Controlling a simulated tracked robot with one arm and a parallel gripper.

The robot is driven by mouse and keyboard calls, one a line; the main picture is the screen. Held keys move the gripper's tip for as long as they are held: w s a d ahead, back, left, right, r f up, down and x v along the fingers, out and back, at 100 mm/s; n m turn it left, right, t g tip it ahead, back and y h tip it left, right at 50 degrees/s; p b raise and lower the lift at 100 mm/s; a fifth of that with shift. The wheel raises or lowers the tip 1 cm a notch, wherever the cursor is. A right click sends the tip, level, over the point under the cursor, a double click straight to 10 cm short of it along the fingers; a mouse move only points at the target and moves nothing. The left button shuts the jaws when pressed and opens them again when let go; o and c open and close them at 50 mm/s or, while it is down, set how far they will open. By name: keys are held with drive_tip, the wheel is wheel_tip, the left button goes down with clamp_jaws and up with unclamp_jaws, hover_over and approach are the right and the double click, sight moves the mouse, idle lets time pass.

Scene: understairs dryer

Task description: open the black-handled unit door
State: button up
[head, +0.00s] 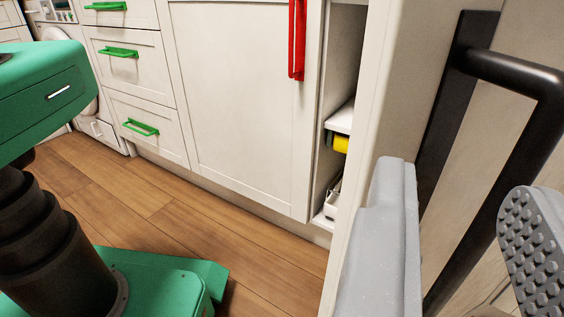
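The black handle (505,70) is a thick bent bar on a dark backing strip at the right of the head view. It is fixed to the pale unit door (405,95), whose near edge runs down the picture. My gripper (457,180) is open, with one smooth grey finger left of the handle's bar and one studded grey finger to its right. The bar shows between the fingers, with no clear contact on either. The lower part of the handle is partly hidden, and I cannot tell how deep the bar sits between the fingers.
A cabinet door with a red handle (297,40) stands left of an open shelf gap holding a yellow item (341,144). Drawers with green handles (118,52) and a white machine (95,125) are farther left. Wooden floor (165,215) is clear between the cabinets and my green base.

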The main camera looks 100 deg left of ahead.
drive_tip(key=shift+s+a+r, duration=0.1)
drive_tip(key=shift+s+a, duration=0.1)
drive_tip(key=shift+s, duration=0.55)
